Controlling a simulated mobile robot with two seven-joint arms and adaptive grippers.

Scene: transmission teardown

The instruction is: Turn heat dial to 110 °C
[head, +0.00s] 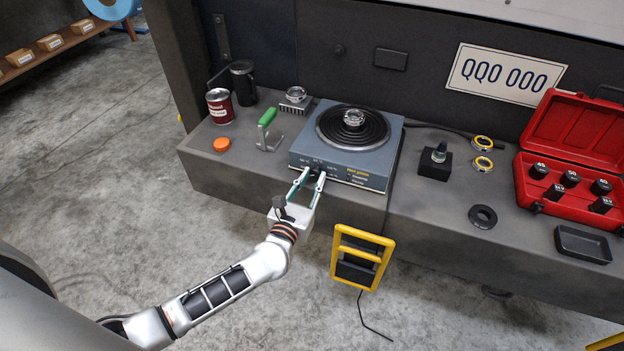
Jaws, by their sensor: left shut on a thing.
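A blue-grey heater box (373,164) with a round black ringed plate (353,127) on top stands on the workbench, and a metal ring part sits at the plate's middle. The heat dial (317,169) is a small dark knob on the heater's front face, with small temperature marks around it that I cannot read. My left gripper (313,173) reaches up to the front face and is shut on the dial, with one finger on each side. The fingers partly hide the dial, so its pointer cannot be read. My right gripper is not in view.
A green-handled tool (267,118), a red can (220,106), a black cup (243,83) and an orange cap (222,144) stand left of the heater. A black block (435,163) and an open red socket case (572,150) are to the right. A yellow frame (362,257) hangs on the bench front.

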